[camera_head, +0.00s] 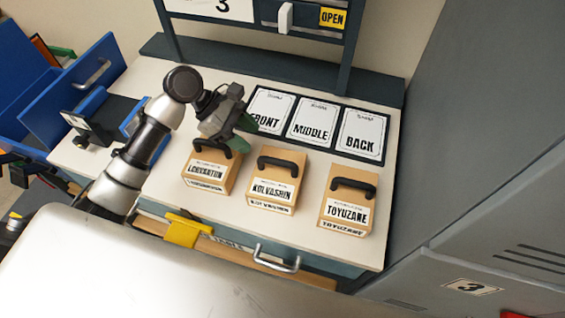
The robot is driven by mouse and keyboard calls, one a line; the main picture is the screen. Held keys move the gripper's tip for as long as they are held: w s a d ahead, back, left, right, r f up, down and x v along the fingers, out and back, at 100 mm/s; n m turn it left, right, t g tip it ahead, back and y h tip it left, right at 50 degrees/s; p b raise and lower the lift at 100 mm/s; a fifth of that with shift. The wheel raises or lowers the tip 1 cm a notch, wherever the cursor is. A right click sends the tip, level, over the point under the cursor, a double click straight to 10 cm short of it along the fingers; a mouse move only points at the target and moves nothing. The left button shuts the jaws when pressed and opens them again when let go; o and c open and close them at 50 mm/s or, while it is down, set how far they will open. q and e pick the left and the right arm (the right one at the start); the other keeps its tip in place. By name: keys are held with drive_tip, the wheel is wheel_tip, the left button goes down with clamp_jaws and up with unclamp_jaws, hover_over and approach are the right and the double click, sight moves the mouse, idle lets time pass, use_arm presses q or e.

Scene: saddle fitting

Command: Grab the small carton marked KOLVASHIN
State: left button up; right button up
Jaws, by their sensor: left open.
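The carton marked KOLVASHIN (271,189) is a small tan box with a black handle on top and a white label on its front. It stands upright on the white worktop, in the middle of a row of three cartons. My left gripper (236,134) is open and empty. It appears over the back of the left carton, whose label looks like LORVANTON (206,172), up and to the left of the KOLVASHIN carton. The gap between gripper and cartons is hard to judge. My right gripper is not in view.
A carton marked TOYUZANE (346,209) stands at the right. Behind the row lie cards marked FRONT (269,108), MIDDLE (311,131) and BACK (361,141). A grey cabinet (465,130) closes off the right. Blue bins (72,90) stand at the left. A drawer handle (276,258) sticks out in front.

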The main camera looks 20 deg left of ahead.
sight(275, 160)
use_arm(q)
drive_tip(key=d+f, duration=0.2)
drive_tip(key=d, duration=0.1)
drive_tip(key=shift+s+d, duration=0.1)
drive_tip(key=shift+s, duration=0.1)
drive_tip(key=shift+d+f, duration=0.25)
drive_tip(key=shift+f, duration=0.1)
drive_tip(key=shift+w+d+f, duration=0.1)
drive_tip(key=shift+d+f, duration=0.2)
drive_tip(key=shift+f, duration=0.05)
drive_tip(key=x, duration=0.4)
drive_tip(key=shift+s+d+f+p, duration=0.25)
drive_tip(key=shift+p, duration=0.1)
drive_tip(key=shift+a, duration=0.1)
clamp_jaws()
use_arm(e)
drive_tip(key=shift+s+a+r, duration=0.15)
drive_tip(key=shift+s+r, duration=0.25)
